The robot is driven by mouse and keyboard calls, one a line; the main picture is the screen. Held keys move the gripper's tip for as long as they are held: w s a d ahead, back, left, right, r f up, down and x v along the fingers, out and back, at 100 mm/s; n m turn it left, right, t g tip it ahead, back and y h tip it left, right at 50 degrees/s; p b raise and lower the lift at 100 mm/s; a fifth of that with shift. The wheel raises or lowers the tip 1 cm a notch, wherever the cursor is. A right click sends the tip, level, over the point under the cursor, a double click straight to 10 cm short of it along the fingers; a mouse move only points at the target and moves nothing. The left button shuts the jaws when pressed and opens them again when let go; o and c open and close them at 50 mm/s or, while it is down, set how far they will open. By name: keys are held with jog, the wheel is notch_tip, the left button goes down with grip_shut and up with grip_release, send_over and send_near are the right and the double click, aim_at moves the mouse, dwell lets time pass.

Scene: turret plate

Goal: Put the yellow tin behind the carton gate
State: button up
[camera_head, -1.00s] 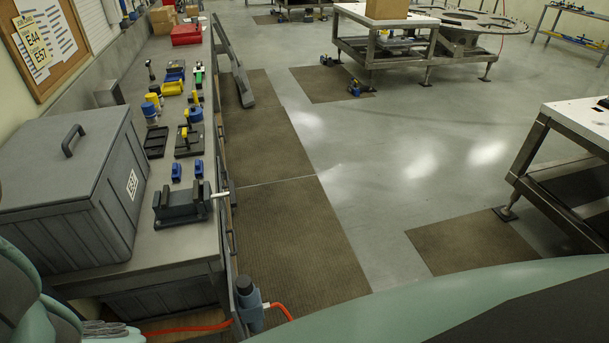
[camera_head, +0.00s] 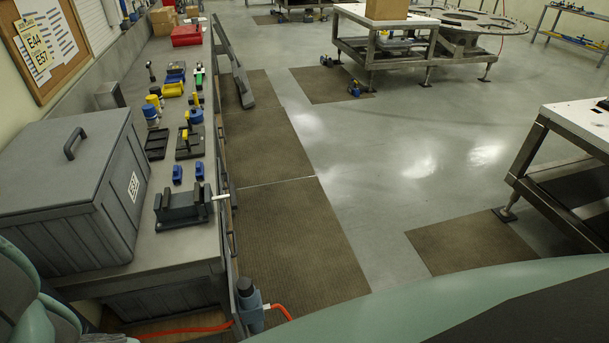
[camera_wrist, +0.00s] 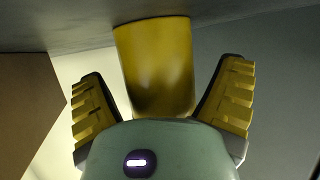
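The yellow tin (camera_wrist: 155,75) shows in the wrist view as a smooth yellow cylinder against a grey surface at the top of the picture. My gripper (camera_wrist: 165,68) is open, with one ridged yellow finger pad on each side of the tin. Gaps show between the tin and both fingers. The tin's lower part in the picture is hidden behind my gripper's body. A brown flat-sided thing (camera_wrist: 28,115) is at the left edge of the wrist view; I cannot tell whether it is part of the carton gate. I cannot make out the tin or gripper in the head view.
The long bench at left holds a grey lidded box (camera_head: 70,190), a black fixture (camera_head: 183,205), small blue parts and a red case (camera_head: 187,35). Cartons (camera_head: 163,20) stand at its far end. A table (camera_head: 575,125) is at right. Open floor (camera_head: 400,170) lies between.

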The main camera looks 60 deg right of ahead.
jog(key=shift+f+b, duration=0.15)
jog(key=shift+b, duration=0.5)
jog(key=shift+f+b, duration=0.15)
jog(key=shift+b, duration=0.45)
jog(key=r+b+v, duration=0.1)
jog(key=b+v, duration=0.1)
jog(key=v, duration=1.4)
jog(key=shift+b, duration=0.3)
jog(key=shift+w+a+r, duration=0.1)
jog(key=shift+a+r, duration=0.05)
